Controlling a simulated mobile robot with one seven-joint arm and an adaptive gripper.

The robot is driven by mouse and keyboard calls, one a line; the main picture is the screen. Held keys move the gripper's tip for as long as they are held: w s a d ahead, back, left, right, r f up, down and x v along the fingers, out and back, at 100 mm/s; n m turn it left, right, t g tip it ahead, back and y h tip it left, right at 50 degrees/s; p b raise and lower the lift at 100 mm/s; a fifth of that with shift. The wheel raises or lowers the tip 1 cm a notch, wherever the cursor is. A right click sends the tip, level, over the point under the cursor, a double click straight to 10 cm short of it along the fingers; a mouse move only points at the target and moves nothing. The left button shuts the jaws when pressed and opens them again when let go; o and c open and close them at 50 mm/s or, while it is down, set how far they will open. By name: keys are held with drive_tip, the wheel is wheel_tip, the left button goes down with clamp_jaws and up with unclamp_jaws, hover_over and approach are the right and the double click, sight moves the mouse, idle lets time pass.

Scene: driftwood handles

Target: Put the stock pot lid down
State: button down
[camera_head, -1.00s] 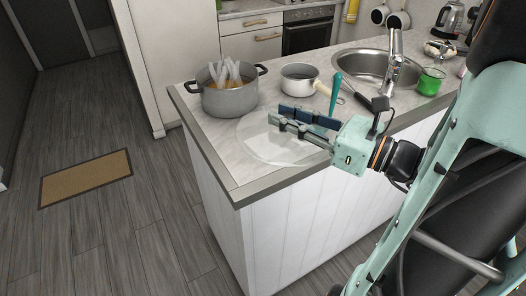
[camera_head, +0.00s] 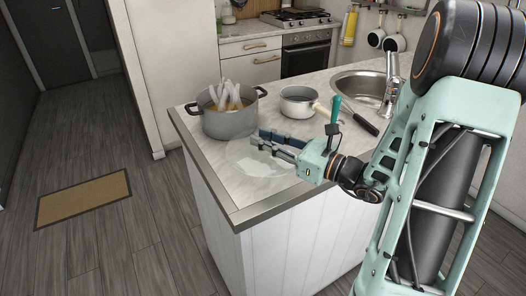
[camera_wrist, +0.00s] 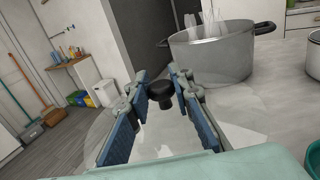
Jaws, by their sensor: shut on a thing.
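The stock pot lid (camera_head: 247,166) is a clear glass disc at the front left corner of the counter, in front of the pot. Its dark knob (camera_wrist: 160,90) sits between my fingertips in the wrist view. My gripper (camera_head: 260,139) is shut on the knob; it also shows in the wrist view (camera_wrist: 157,78). The glass is faint, and I cannot tell whether its rim touches the counter. The grey stock pot (camera_head: 229,123) stands uncovered just behind the lid, with pale sticks upright in it; it also shows in the wrist view (camera_wrist: 212,55).
The counter (camera_head: 198,152) has an edge close to the lid on the left and front. A small saucepan (camera_head: 297,106) stands right of the pot. The sink (camera_head: 362,86) is behind.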

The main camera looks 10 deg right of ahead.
sight(263, 154)
drive_tip(key=shift+w+a+f, duration=0.1)
drive_tip(key=shift+w+f, duration=0.4)
drive_tip(key=shift+f, duration=0.15)
wheel_tip(263, 154, down, 3)
drive_tip(key=shift+w+f+b, duration=0.15)
drive_tip(key=shift+f+b, duration=0.05)
drive_tip(key=shift+b, duration=0.1)
drive_tip(key=shift+f+b, duration=0.45)
drive_tip(key=shift+f, duration=0.1)
drive_tip(key=c, duration=1.7)
unclamp_jaws()
drive_tip(key=shift+f, duration=0.1)
